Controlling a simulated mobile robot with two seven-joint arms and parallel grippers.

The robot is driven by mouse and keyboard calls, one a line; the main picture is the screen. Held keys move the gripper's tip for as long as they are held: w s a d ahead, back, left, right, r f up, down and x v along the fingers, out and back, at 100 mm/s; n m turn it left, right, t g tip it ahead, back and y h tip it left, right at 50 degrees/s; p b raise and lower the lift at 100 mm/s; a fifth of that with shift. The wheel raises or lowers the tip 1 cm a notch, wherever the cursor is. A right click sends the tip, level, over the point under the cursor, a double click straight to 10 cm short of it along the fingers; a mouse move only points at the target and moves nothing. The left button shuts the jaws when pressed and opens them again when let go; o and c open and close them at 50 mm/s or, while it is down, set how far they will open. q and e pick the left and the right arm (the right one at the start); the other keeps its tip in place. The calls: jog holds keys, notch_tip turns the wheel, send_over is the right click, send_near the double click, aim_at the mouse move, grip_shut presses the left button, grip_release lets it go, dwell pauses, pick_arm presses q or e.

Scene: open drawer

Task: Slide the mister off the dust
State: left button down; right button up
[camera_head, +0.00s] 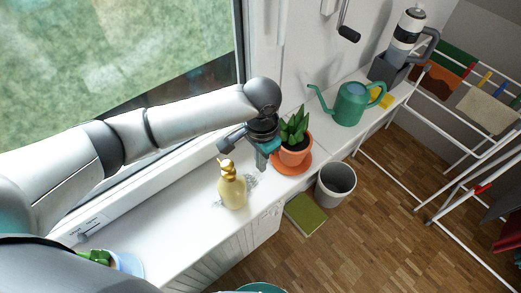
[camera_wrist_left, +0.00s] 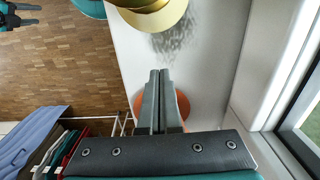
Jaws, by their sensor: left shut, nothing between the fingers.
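The mister (camera_head: 232,188), a pale yellow bottle with a gold spray top, stands upright on the white sill. The dust (camera_head: 251,184) is a grey speckled patch showing at its right side; how far it runs under the mister is hidden. In the left wrist view the mister's body (camera_wrist_left: 155,20) is cut off at the top edge, with the dust (camera_wrist_left: 180,42) beside it. My left gripper (camera_head: 261,166) is shut and empty, to the right of the mister and apart from it. Its closed fingers (camera_wrist_left: 160,76) point toward the mister and dust in the left wrist view.
A potted plant (camera_head: 294,148) on a terracotta saucer (camera_head: 280,168) stands close right of my left gripper. A green watering can (camera_head: 350,104) is further along. The window (camera_head: 120,60) borders the sill behind. Bare sill (camera_head: 165,225) lies left of the mister.

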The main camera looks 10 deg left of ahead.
aim_at(232, 186)
pick_arm(q)
jog(key=f, duration=0.3)
jog(key=shift+s+a+f, duration=0.1)
jog(key=shift+s+a, duration=0.05)
jog(key=shift+a, duration=0.05)
jog(key=shift+s+a+p, duration=0.35)
jog(key=shift+s+a, duration=0.35)
jog(key=shift+s, duration=0.2)
jog(key=shift+s+a, duration=0.3)
jog(key=shift+s, duration=0.1)
pick_arm(e)
jog(key=shift+w+a+r, duration=0.1)
jog(key=shift+w+r, duration=0.1)
jog(key=shift+w, duration=0.3)
jog(key=shift+w+r, duration=0.2)
jog(key=shift+w, duration=0.25)
